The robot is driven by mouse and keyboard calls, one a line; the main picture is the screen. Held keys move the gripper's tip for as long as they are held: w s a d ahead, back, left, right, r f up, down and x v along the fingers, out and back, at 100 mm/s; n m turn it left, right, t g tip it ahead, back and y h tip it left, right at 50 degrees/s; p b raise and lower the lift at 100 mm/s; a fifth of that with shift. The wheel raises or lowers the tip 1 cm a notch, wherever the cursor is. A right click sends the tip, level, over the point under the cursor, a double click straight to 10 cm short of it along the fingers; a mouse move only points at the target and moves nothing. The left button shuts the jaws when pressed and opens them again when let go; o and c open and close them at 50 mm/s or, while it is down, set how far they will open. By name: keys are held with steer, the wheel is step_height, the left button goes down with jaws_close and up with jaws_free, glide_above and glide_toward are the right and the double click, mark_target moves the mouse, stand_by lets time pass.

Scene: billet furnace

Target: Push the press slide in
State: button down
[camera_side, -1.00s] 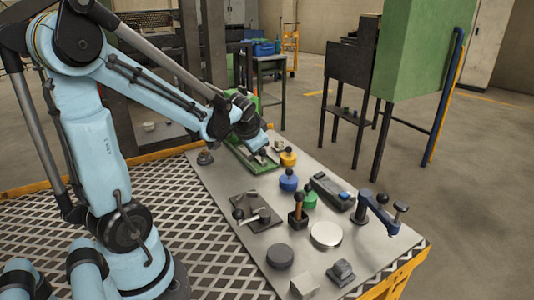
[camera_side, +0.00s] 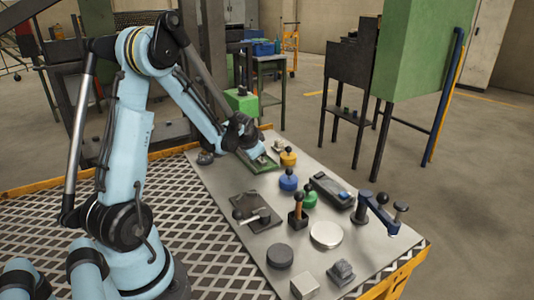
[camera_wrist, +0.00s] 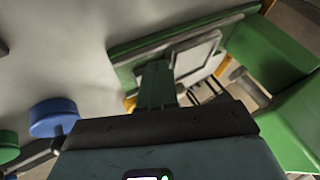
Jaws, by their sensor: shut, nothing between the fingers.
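The press is green, with a block-shaped head (camera_side: 241,101) and a low base (camera_side: 266,167) at the far end of the grey table plate. In the wrist view its base (camera_wrist: 124,50) runs across the top and its green frame (camera_wrist: 270,55) stands at right. A pale flat plate, which looks like the slide (camera_wrist: 197,52), lies on the base. My gripper (camera_side: 257,153) is low over the base. Its shut fingers (camera_wrist: 155,82) are beside the pale plate in the wrist view; whether they touch it I cannot tell. My wrist hides part of the press in the side view.
Yellow (camera_side: 288,158), blue (camera_side: 289,182) and green (camera_side: 309,199) knobbed pieces stand near the press. A lever block (camera_side: 298,217), a grey device (camera_side: 331,190) and a blue clamp arm (camera_side: 378,213) are nearer the front.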

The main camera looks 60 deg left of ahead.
steer(key=shift+a, duration=0.5)
steer(key=shift+a, duration=2.7)
steer(key=d, duration=0.4)
steer(key=shift+d, duration=0.4)
steer(key=v, duration=1)
steer(key=s+d+r+t+h, duration=0.1)
steer(key=s+d+h, duration=0.1)
steer(key=d, duration=1)
steer(key=s+d+r+m+t+h, duration=0.1)
steer(key=s+d+h, duration=0.2)
steer(key=d, duration=1)
steer(key=shift+d+r+t+h, duration=0.2)
steer(key=shift+t+h, duration=0.1)
steer(key=shift+h, duration=0.1)
